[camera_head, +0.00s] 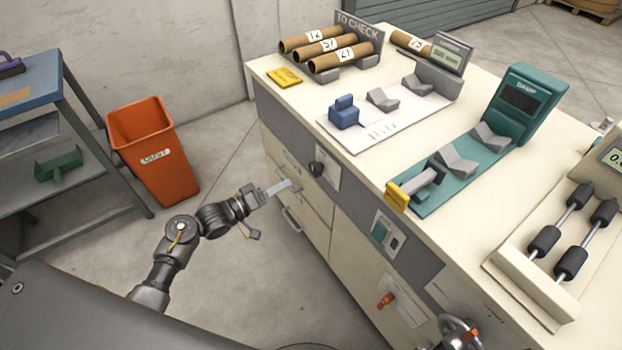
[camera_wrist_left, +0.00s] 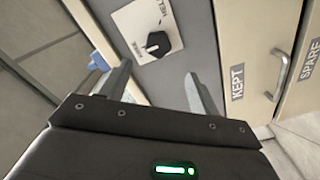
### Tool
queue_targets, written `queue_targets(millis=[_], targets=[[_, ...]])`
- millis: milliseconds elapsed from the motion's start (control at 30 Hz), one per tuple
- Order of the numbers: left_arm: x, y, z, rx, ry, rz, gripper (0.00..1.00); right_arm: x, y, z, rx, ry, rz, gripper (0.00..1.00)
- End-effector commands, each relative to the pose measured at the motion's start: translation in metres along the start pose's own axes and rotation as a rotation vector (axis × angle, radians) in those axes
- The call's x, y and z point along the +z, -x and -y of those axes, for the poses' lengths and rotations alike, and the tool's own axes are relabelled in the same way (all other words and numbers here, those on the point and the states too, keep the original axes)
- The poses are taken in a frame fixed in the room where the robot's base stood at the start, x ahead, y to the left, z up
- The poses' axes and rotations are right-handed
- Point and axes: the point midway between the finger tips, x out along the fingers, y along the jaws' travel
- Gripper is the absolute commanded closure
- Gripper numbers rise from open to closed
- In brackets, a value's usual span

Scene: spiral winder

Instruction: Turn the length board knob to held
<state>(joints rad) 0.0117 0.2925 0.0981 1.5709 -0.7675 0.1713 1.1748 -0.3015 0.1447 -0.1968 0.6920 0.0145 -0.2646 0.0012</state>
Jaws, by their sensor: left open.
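The knob (camera_wrist_left: 158,43) is black and sits on a white plate (camera_wrist_left: 176,27) with small lettering at two edges; I cannot read its setting surely. In the head view the knob (camera_head: 316,168) is on the grey band of the bench front, below the white length board (camera_head: 378,133) with its blue stop. My left gripper (camera_head: 288,187) is open and empty, in front of the drawers, below and left of the knob. In the left wrist view its two fingers (camera_wrist_left: 157,88) are spread with the knob beyond them, between their lines and apart from them.
Drawers with KEPT (camera_wrist_left: 237,82) and SPARE labels and bar handles are close to the left gripper. An orange bin (camera_head: 155,150) stands left; the floor between is clear.

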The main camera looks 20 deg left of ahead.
Motion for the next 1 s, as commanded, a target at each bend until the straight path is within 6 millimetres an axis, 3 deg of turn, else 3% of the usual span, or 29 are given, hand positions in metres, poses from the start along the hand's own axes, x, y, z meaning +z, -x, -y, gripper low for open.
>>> queue_targets(millis=[233,700,1000], targets=[[-0.002,-0.01,-0.004,0.01,0.005,0.001,0.38,0.013,0.002,0.002,-0.003,0.002,0.016,0.64],[-0.001,-0.09,-0.003,0.007,0.004,0.0,0.38,0.015,0.0,0.003,-0.004,0.003,0.019,0.64],[-0.001,-0.108,-0.003,0.005,0.003,0.001,0.38,0.005,-0.002,0.001,-0.001,0.003,0.007,0.64]])
